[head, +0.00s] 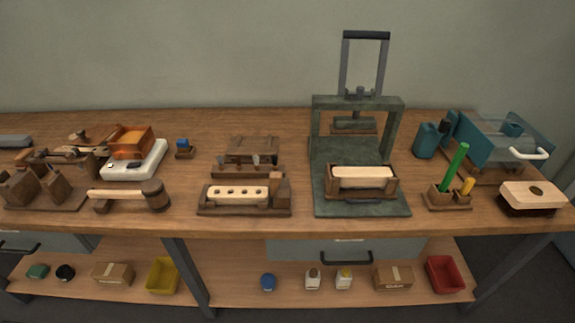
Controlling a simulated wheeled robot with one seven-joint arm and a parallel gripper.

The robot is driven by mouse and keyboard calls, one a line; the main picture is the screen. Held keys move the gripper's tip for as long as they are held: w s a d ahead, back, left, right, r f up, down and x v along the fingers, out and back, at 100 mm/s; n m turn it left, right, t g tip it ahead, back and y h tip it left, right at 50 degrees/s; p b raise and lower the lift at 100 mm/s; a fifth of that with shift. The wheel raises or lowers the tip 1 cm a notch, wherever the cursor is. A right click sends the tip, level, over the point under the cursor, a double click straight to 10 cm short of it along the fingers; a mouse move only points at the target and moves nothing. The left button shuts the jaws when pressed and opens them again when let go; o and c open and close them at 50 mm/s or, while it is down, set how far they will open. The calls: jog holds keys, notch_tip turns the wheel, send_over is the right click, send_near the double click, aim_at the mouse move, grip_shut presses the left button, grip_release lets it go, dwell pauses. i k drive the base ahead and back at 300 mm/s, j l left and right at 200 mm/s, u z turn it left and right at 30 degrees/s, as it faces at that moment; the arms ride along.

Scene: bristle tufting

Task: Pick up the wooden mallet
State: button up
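The wooden mallet (129,195) lies on its side near the front edge of the workbench, left of centre in the head view. Its pale handle (112,194) points left and its dark brown round head (155,194) is at the right. The left part of the handle seems to rest on or just over a small dark wooden piece (102,205). My gripper is not in view, and nothing touches the mallet from my side.
On the workbench (307,222), a white scale (146,165) with an orange-brown box (132,141) stands just behind the mallet. A dark wooden rack (45,190) is close on its left. Bare bench lies between the mallet and the drilled-block fixture (240,196). A green press (360,200) stands further right.

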aim_at(153, 190)
jog(key=i+j, duration=0.1)
jog(key=j, duration=0.3)
jog(key=i+j+z, duration=0.1)
jog(key=j, duration=0.35)
jog(key=i+j, duration=0.1)
jog(key=j, duration=0.3)
jog(key=z, duration=0.05)
